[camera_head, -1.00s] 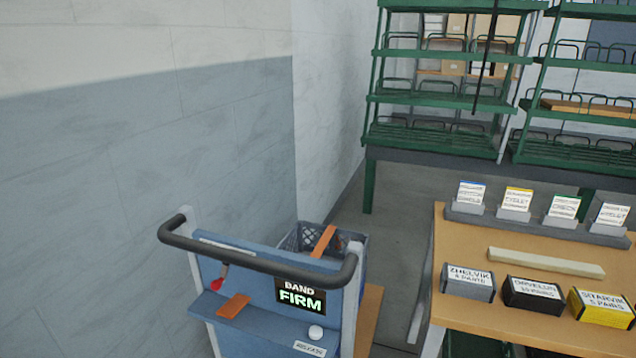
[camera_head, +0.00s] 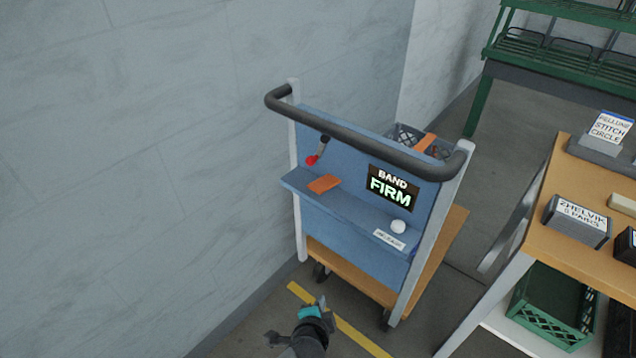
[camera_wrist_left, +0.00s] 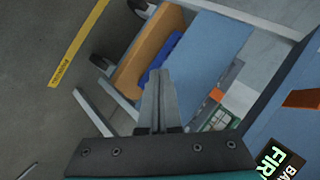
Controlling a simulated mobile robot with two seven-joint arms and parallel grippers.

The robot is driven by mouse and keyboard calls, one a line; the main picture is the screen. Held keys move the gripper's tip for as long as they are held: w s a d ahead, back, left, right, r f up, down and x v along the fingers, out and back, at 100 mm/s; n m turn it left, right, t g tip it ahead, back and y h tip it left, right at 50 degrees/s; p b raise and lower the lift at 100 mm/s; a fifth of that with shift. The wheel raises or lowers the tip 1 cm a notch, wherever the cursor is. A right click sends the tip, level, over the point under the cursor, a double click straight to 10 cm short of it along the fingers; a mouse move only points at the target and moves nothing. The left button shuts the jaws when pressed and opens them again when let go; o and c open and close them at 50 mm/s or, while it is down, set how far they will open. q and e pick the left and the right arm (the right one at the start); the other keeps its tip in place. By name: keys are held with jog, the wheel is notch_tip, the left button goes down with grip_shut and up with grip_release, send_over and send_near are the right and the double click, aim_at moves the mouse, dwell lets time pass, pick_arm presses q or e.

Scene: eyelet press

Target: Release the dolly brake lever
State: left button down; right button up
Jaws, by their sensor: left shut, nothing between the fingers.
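The dolly (camera_head: 352,242) has a blue panel, a black push handle (camera_head: 365,135) and a wooden deck on castors. A lever with a red tip (camera_head: 313,159) hangs on the panel's upper left, above a blue shelf. My left gripper (camera_head: 316,307) is low in front of the dolly in the head view, apart from the lever and below it. Its fingers show together and empty in the left wrist view (camera_wrist_left: 158,85). The lever does not show clearly in the wrist view. My right gripper is out of view.
The shelf carries an orange piece (camera_head: 324,184), a white knob (camera_head: 398,226) and a label. A sign (camera_head: 392,187) reads "BAND FIRM". A yellow floor strip (camera_head: 352,333) runs before the dolly. A wooden table (camera_head: 570,240) stands right; a wall is left.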

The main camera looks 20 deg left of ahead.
pick_arm(q)
jog(key=w+r+m+t+y+b, duration=0.1)
jog(key=w+r+t, duration=0.35)
jog(key=r, duration=0.75)
jog(key=t+y, duration=0.2)
jog(key=y, duration=0.1)
send_near(317, 183)
jog(key=s+d+r, duration=0.1)
jog(key=d+r, duration=0.3)
jog(key=r, duration=0.1)
jog(key=b+x, duration=0.1)
jog(key=x, duration=0.4)
jog(key=b+x, duration=0.1)
jog(key=x, duration=0.2)
jog(key=shift+w+a+f+b, duration=0.2)
jog(key=shift+a+f+b, duration=0.15)
jog(key=w+a, duration=0.1)
jog(key=a, duration=0.2)
jog(key=shift+w+f, duration=0.2)
jog(key=shift+w, duration=0.2)
jog(key=shift+w+a+g+b, duration=0.25)
jog(key=shift+a+b, duration=0.05)
jog(key=shift+a, duration=0.15)
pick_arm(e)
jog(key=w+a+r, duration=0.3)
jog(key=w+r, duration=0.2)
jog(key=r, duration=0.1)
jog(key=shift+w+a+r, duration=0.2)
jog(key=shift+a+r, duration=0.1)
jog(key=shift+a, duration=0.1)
